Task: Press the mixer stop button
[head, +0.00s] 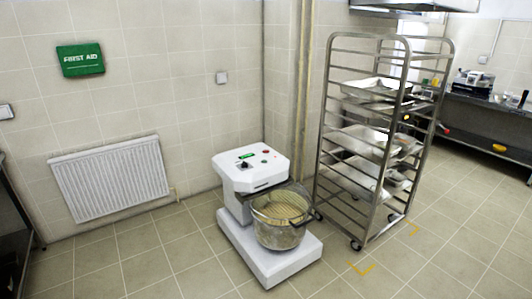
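A white floor mixer (250,170) stands on the tiled floor near the wall, in the middle of the head view. Its sloped top panel carries a small green display, a dark knob, and small red and dark buttons; a red button (265,151) sits toward the right of the panel. Button labels are too small to read. A metal bowl (279,232) with pale contents and a wire guard sits at the mixer's front, above its white base (270,266). Neither of my grippers is in view.
A tall steel tray rack (325,150) on casters stands just right of the mixer, with yellow floor marks (362,268) by it. A radiator (110,178) is on the left wall. A steel counter (480,130) is at the far right. The floor left of the mixer is clear.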

